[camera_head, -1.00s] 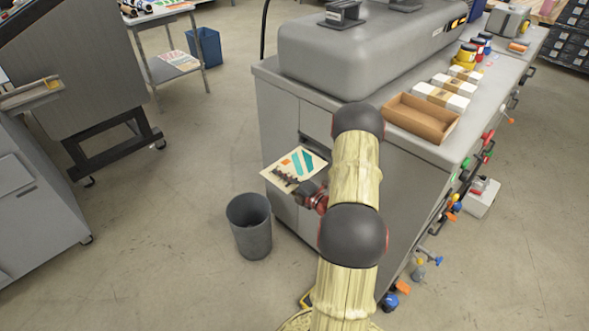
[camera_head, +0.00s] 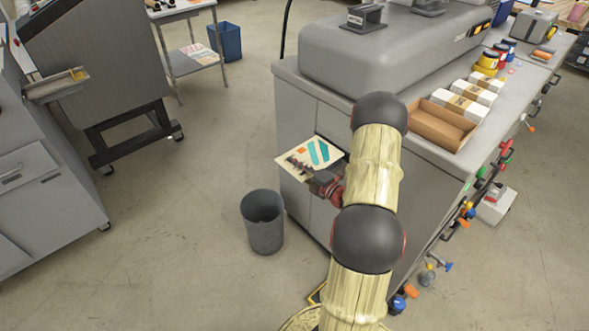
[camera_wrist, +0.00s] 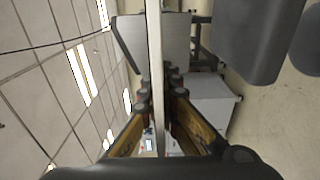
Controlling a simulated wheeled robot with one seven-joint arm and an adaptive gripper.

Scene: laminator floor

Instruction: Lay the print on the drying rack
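The print (camera_head: 308,158) is a cream sheet with teal stripes and an orange patch. It is held out in the air beside the grey cabinet, nearly flat. My gripper (camera_head: 322,184) is shut on its near edge. In the wrist view the print (camera_wrist: 154,50) shows edge-on as a pale upright strip between the two fingers of my gripper (camera_wrist: 158,100). My arm partly hides the gripper in the head view. I cannot tell for sure which thing is the drying rack.
A grey bin (camera_head: 263,222) stands on the floor below the print. The grey cabinet (camera_head: 300,120) is close on the right, with a brown tray (camera_head: 440,126) on top. A tilted grey panel on a wheeled stand (camera_head: 95,65) and a shelved table (camera_head: 190,65) are left. Floor between is clear.

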